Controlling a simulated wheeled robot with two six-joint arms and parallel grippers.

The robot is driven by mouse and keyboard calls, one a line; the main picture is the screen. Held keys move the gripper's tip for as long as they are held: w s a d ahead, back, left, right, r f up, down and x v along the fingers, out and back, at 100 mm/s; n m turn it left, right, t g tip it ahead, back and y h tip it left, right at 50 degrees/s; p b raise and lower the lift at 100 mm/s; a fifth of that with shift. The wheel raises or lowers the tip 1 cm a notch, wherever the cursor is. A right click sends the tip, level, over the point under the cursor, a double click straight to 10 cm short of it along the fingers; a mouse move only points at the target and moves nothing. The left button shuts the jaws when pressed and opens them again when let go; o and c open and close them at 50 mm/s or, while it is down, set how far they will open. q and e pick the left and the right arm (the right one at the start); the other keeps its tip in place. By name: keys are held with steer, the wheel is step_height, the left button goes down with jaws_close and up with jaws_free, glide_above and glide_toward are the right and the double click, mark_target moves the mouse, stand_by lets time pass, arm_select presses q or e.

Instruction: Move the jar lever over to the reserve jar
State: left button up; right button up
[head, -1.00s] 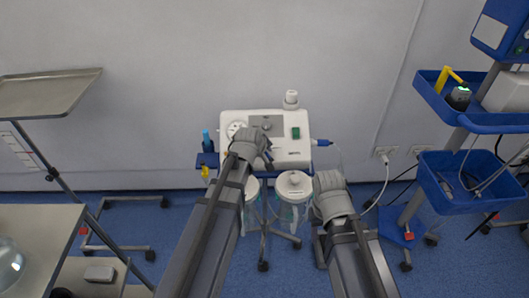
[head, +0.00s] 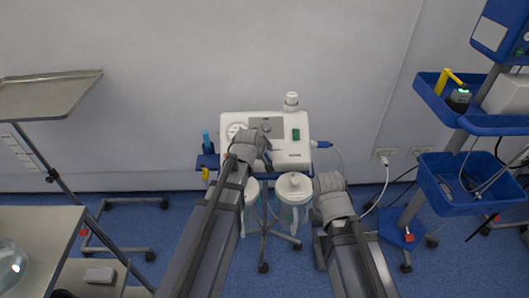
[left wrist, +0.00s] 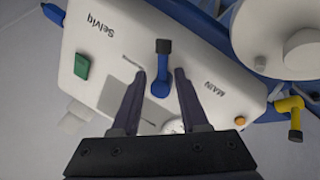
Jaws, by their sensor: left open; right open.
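The white suction unit (head: 290,150) stands on a blue-shelved stand against the wall. In the left wrist view its front (left wrist: 105,45) appears upside down. The jar lever (left wrist: 161,75), blue with a black tip, points up there, between the word MAIN on the right and small unreadable print on the left. My left gripper (left wrist: 161,74) is open, its fingers apart on either side of the lever. In the head view my left gripper (head: 267,161) hides the lever. My right gripper (head: 326,182) is open, right of the jars, its fingers hard to make out.
Two lidded jars hang below the unit: one right (head: 294,190), one left (head: 251,192), partly behind my left arm. A yellow-handled part (left wrist: 290,106) sits beside the unit. A blue-shelved cart (head: 470,185) stands right, a metal tray (head: 45,95) left.

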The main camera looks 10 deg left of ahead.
arm_select(q)
steer(key=p+v, duration=0.5)
steer(key=v, duration=0.2)
steer(key=shift+r+p, duration=0.25)
steer(key=shift+p, duration=0.05)
arm_select(e)
step_height(320, 180, up, 6)
steer(key=shift+f, duration=0.1)
arm_select(q)
steer(key=shift+o, duration=0.4)
steer(key=shift+s+a, duration=0.1)
steer(key=shift+s, duration=0.05)
